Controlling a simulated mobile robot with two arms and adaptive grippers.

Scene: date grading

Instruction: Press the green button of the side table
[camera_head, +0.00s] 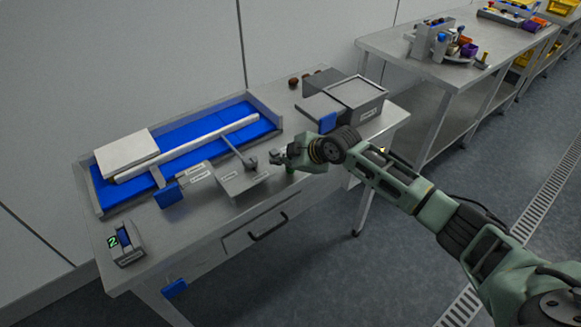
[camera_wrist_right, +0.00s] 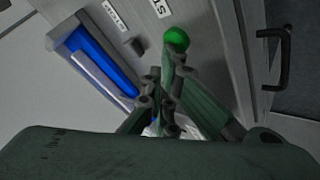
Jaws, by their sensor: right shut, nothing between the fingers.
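The green button (camera_wrist_right: 177,39) is a round green knob on the grey top of the side table (camera_head: 207,226). In the head view I cannot make it out clearly, as my right gripper (camera_head: 279,157) is over that spot. In the right wrist view my right gripper (camera_wrist_right: 166,85) is shut and empty. Its fingertips lie just below the button in the picture. I cannot tell whether they touch it. My left gripper is out of view.
A blue belt tray (camera_head: 265,106) lies along the back of the table. A grey lidded box (camera_head: 358,95) stands to the right, and a small device with a green digit (camera_head: 126,243) to the left. A drawer handle (camera_head: 268,228) sticks out in front.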

